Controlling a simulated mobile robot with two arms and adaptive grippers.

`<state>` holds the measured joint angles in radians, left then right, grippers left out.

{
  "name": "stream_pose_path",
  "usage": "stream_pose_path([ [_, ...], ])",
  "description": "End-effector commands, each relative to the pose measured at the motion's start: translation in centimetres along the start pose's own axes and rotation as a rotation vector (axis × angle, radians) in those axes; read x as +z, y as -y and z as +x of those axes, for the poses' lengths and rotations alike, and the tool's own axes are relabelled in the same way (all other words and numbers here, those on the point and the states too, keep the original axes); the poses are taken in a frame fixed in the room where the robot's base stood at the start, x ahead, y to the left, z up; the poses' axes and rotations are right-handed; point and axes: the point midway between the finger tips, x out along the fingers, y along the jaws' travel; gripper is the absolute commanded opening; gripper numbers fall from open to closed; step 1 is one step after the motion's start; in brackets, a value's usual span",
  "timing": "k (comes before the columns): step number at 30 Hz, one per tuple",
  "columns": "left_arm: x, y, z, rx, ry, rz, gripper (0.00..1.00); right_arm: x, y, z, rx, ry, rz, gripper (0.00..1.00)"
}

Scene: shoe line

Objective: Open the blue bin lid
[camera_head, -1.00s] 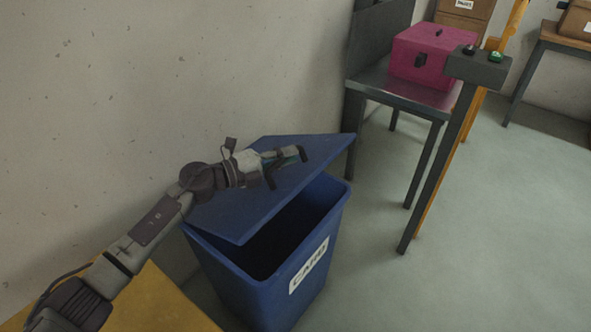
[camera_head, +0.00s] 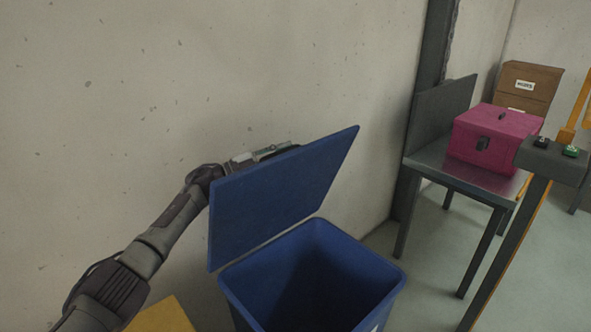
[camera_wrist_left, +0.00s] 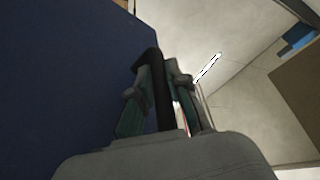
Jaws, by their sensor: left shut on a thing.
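The blue bin (camera_head: 345,265) stands by the wall with its mouth open and its dark inside showing. Its blue lid (camera_head: 280,200) is raised steeply, tilted up on the left side of the bin. My left gripper (camera_head: 268,151) is behind the lid's upper edge, its fingertips mostly hidden in the head view. In the left wrist view, the gripper (camera_wrist_left: 160,95) is shut on a black handle (camera_wrist_left: 157,85) beside the blue lid face (camera_wrist_left: 60,80). My right gripper is not in view.
The wall (camera_head: 220,70) is close behind the lid and my left arm. To the right stands a metal table (camera_head: 440,165) with a pink box (camera_head: 490,140), and a post with a button box (camera_head: 550,160). A yellow surface (camera_head: 162,318) lies at bottom left.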

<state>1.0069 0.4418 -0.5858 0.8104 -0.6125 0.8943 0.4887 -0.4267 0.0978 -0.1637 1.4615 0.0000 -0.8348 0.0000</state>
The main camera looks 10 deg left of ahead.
Motion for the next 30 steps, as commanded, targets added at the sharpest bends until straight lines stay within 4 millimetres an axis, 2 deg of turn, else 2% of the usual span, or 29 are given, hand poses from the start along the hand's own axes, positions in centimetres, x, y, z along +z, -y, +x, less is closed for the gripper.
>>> stream_pose_path([
  [7,1.1,1.3,-0.4,-0.027,0.001,-0.060,0.00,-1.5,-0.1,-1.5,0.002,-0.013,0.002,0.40],
  [21,1.3,1.5,-0.6,-0.031,0.003,-0.071,0.00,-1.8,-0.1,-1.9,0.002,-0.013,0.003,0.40],
  [22,1.4,1.5,-0.6,-0.030,0.003,-0.071,0.19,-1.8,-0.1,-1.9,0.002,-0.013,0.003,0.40],
  [26,1.3,1.5,-0.6,-0.030,0.003,-0.071,0.41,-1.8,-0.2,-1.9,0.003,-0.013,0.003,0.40],
  [30,1.3,1.4,-0.5,-0.029,0.003,-0.071,0.41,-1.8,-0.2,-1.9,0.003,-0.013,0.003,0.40],
])
